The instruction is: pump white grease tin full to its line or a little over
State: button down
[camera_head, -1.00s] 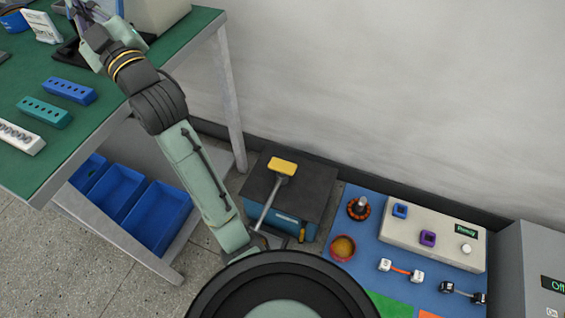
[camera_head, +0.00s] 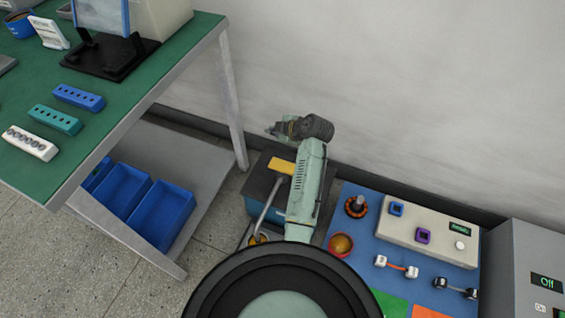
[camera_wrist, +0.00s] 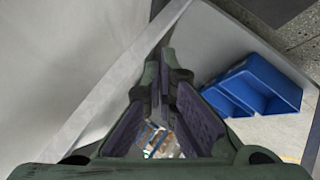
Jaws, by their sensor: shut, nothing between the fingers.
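The pump has a yellow handle (camera_head: 282,166) on a slanted grey lever (camera_head: 268,203), beside a dark-topped blue box (camera_head: 257,187) on the floor. A small round vessel with amber contents (camera_head: 258,240) is at the lever's lower end. I cannot tell whether it is the white grease tin, and no fill line is readable. My gripper (camera_head: 273,130) is above and behind the yellow handle, apart from it in the picture. In the wrist view my gripper (camera_wrist: 166,75) has its fingertips together with nothing between them. My forearm hides part of the box.
A green bench (camera_head: 105,120) stands at left, with blue bins (camera_head: 125,190) on its lower shelf. A blue mat (camera_head: 365,262) at right carries a red bowl (camera_head: 341,246) and a control box (camera_head: 428,232). A grey cabinet (camera_head: 525,265) is far right. The wall is close behind.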

jog(key=n+g, duration=0.1)
send_over(281, 167)
notch_tip(281, 167, down, 4)
jog(key=shift+w+d+f+y, duration=0.1)
jog(key=shift+f+y, duration=0.05)
jog(key=shift+y, duration=0.15)
notch_tip(281, 167, down, 9)
jog(key=b, duration=0.6)
dwell(1.1)
jog(key=shift+f+b, duration=0.3)
jog(key=shift+b, duration=0.35)
